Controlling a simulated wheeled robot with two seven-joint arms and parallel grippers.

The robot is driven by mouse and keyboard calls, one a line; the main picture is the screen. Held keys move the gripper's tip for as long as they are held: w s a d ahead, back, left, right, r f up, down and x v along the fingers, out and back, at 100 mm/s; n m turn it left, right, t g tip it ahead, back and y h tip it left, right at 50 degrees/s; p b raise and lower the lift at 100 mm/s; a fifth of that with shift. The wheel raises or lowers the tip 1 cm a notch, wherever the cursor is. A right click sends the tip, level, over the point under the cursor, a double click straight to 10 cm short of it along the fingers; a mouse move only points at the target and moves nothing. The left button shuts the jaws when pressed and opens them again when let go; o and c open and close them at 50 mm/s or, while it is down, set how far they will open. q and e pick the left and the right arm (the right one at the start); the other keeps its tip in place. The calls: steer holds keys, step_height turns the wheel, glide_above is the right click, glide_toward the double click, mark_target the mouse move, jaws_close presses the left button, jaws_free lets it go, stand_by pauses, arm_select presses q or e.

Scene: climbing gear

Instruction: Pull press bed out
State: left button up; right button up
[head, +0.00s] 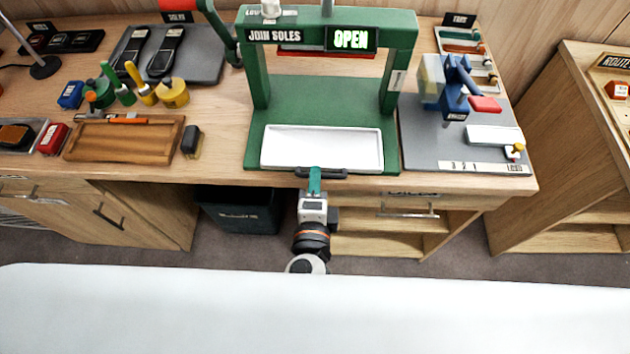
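The green press (401,60) stands at the back middle of the bench, with a sign reading JOIN SOLES and a lit display (351,39) reading OPEN. Its white, shallow press bed (322,148) lies at the front of the green base, clear of the uprights' feet. A black handle (335,173) runs along the bed's front edge. My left gripper (315,178) comes up from below, its teal finger overlapping the middle of the handle. Only one finger shows, so its opening and any hold on the handle are hidden. My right gripper is not in view.
A wooden tray (80,152) and a small dark block (191,142) lie left of the press. A grey board (420,150) with a blue tool (453,90) stands right. The bench's front edge (240,180) runs below the handle, above a drawer (410,208) and dark bin (240,212).

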arm_select(q)
steer(key=b+v, duration=0.3)
steer(key=v, duration=0.8)
steer(key=shift+s+b, duration=0.3)
steer(key=shift+s, duration=0.1)
steer(key=s+a+f+n+g, duration=0.2)
steer(key=f+g, duration=0.5)
steer(key=f, duration=2.4)
steer(key=s+a+f+n+g, duration=0.7)
steer(key=s+a+f+n, duration=0.6)
steer(key=s+a+f, duration=0.4)
steer(key=a+f, duration=0.3)
steer(key=f, duration=0.1)
steer(key=shift+f+n+g, duration=0.3)
